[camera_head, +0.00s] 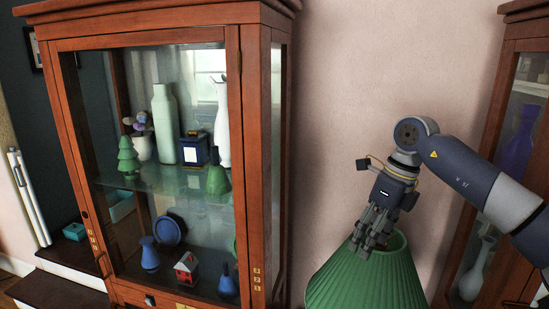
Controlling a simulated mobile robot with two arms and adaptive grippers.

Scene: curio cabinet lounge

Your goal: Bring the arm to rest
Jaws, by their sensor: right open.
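My right arm comes in from the right edge. My right gripper (374,228) points down in front of the pale wall, just above and over the rim of a green pleated lampshade (370,280). Its fingers look apart with nothing between them, so it is open and empty. I cannot tell whether the fingertips touch the shade. My left gripper is not in the picture.
A wooden glass-fronted cabinet (257,150) stands at left, holding vases, a blue box (194,150) and small figures on its shelves. A second cabinet (480,130) stands at the right edge, partly behind my arm. The wall (345,80) between them is bare.

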